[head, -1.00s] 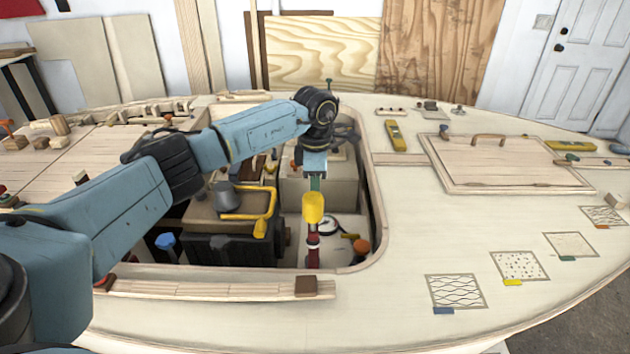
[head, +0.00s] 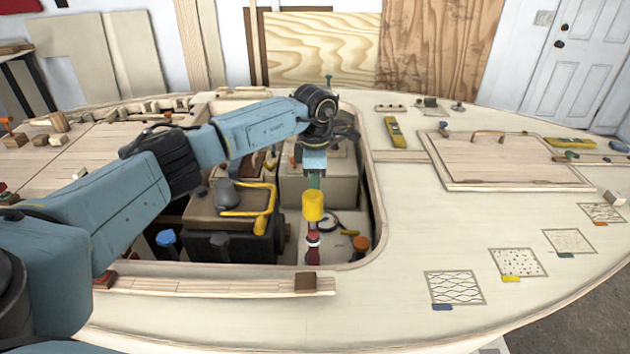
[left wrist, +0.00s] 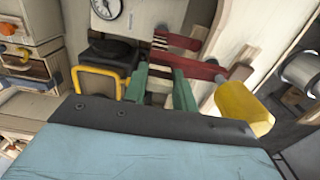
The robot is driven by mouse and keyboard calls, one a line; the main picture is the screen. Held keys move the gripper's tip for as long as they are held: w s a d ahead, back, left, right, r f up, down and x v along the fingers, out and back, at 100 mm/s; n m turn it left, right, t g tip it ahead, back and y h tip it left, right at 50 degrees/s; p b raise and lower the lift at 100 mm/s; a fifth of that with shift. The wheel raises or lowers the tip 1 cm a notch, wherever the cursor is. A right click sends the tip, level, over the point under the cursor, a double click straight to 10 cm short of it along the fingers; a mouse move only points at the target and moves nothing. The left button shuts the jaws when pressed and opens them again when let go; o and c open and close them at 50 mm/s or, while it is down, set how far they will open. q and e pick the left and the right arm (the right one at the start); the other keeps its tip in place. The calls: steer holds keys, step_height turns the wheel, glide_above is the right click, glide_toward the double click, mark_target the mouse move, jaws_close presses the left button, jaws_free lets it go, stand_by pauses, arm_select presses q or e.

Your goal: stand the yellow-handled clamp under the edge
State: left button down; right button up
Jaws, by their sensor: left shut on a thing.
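The yellow-handled clamp shows its yellow handle (head: 313,206) uppermost in the head view, with its dark red body (head: 313,250) below, inside the open well. My left gripper (head: 315,182) is just behind the handle, its green fingers partly hidden by it. In the left wrist view the green fingers (left wrist: 160,72) are shut on the clamp's red part (left wrist: 183,64); the yellow handle (left wrist: 243,108) sticks out at right. The well's near edge (head: 345,268) is close to the clamp in the head view. Whether the clamp's lower end touches anything is unclear. My right gripper is out of view.
A dark box with a yellow bar (head: 248,212) stands left of the clamp in the well. A round dial (head: 328,222) and an orange-capped item (head: 361,245) lie close on the right. A brown block (head: 306,282) sits on the near rim.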

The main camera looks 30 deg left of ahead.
mark_target(314, 210)
arm_select(q)
steer(key=shift+s+d+r+p, duration=0.1)
steer(key=shift+s+d+p, duration=0.05)
steer(key=shift+s+p, duration=0.2)
steer(key=shift+s+d+p, duration=0.5)
steer(key=shift+s+p, duration=0.15)
steer(key=shift+s, duration=0.1)
steer(key=shift+s+d+p, duration=0.45)
steer(key=shift+s+p, duration=0.2)
steer(key=shift+s, duration=0.2)
steer(key=shift+s+d+p, duration=0.2)
steer(key=shift+s+p, duration=0.05)
steer(key=shift+p, duration=0.1)
steer(key=shift+s+d+p, duration=0.6)
steer(key=shift+s, duration=0.3)
steer(key=shift+s+d+p, duration=0.55)
steer(key=shift+s, duration=0.3)
steer(key=c, duration=1)
jaws_free()
steer(key=shift+c, duration=0.2)
